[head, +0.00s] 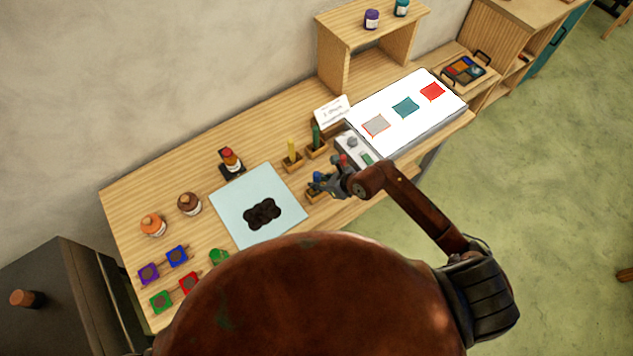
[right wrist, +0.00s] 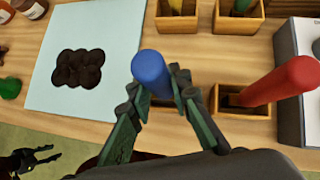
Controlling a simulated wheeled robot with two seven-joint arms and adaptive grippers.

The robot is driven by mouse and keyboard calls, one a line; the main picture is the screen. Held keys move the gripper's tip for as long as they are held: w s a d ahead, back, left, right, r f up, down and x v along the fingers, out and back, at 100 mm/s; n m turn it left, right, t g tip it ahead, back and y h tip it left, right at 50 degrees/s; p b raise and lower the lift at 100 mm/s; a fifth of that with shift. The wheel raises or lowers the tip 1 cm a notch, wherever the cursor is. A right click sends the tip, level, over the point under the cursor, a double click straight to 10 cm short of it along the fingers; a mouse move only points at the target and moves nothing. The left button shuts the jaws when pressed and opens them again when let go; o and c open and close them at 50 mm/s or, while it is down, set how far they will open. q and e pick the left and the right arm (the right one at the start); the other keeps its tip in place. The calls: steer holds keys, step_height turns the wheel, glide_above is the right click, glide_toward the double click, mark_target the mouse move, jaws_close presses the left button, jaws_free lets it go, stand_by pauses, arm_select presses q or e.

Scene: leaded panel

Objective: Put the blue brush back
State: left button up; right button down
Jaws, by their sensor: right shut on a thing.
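My right gripper (head: 324,184) is shut on the blue brush (right wrist: 152,72). In the right wrist view its fingers (right wrist: 160,95) close around the upright blue handle. A small wooden holder (head: 315,198) is right by the gripper and partly hidden. It also shows behind the fingers in the right wrist view (right wrist: 200,90). The brush's lower end is hidden, so I cannot tell whether it is inside or above this holder. My left gripper (right wrist: 38,160) appears low at the left of the right wrist view, open and empty, away from the brush.
A red brush (right wrist: 275,82) leans in a holder just right of my right gripper. Yellow (head: 292,148) and green (head: 316,135) brushes stand in holders behind. A pale blue sheet (head: 235,198) with a dark blob lies left. A white lit panel (head: 400,130) is right.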

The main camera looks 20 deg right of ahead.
steer(key=shift+w+f, duration=0.1)
steer(key=c, duration=2.2)
jaws_free()
steer(key=shift+f, duration=0.1)
steer(key=shift+c, duration=0.2)
steer(key=o, duration=0.4)
steer(key=shift+o, duration=0.2)
steer(key=shift+r, duration=0.25)
steer(key=b+v, duration=0.1)
steer(key=v, duration=1.1)
steer(key=shift+b, duration=0.3)
